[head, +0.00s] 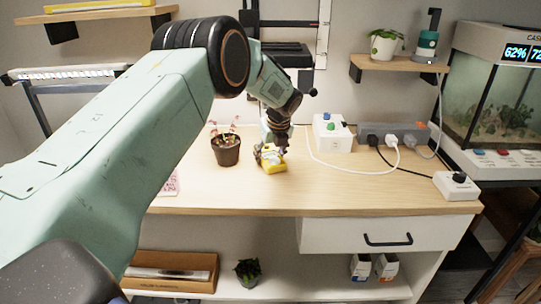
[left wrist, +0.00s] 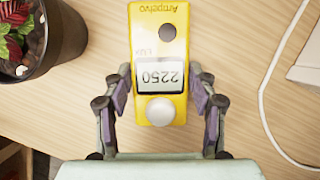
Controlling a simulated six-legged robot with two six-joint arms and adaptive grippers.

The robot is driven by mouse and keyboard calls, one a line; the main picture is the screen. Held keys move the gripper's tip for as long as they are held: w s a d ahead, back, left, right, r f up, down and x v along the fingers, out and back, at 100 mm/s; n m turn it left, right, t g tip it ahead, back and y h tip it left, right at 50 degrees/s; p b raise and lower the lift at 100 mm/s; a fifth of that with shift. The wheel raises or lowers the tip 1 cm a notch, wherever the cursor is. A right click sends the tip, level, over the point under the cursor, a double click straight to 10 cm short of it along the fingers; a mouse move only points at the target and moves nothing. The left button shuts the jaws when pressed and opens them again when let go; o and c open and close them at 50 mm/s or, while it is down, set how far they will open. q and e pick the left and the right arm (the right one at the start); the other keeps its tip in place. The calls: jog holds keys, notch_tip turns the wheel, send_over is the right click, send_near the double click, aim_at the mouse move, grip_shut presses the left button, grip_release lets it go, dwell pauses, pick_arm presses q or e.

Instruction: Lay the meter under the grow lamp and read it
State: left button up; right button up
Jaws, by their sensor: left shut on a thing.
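The yellow meter (head: 273,167) is at the middle of the wooden bench, at or just above its top; I cannot tell if it touches. A black fixture (head: 285,55) hangs behind beside a vertical scale, and a pale light bar (head: 70,73) stands at left; I cannot tell which is the grow lamp. My right gripper is out of view.
A potted plant (head: 227,152) stands close left of the meter. A white box with coloured knobs (head: 332,135), a grey power strip (head: 395,132) and white cables lie to the right. The bench front right of the meter is mostly clear. A glass tank (head: 500,90) stands far right.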

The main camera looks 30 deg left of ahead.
pick_arm(q)
jog(key=shift+w, duration=0.15)
jog(key=o, duration=1.3)
jog(key=shift+f, duration=0.15)
jog(key=shift+r, duration=0.25)
jog(key=shift+s+d+r+p, duration=0.4)
jog(key=shift+d+r, duration=0.1)
jog(key=shift+r, duration=0.05)
jog(key=s+d, duration=0.2)
jog(key=d, duration=0.1)
jog(key=s+d+p, duration=0.1)
jog(key=s+d, duration=0.1)
jog(key=d, duration=0.1)
jog(key=s+d, duration=0.2)
jog(key=d, duration=0.1)
jog(key=shift+s, duration=0.35)
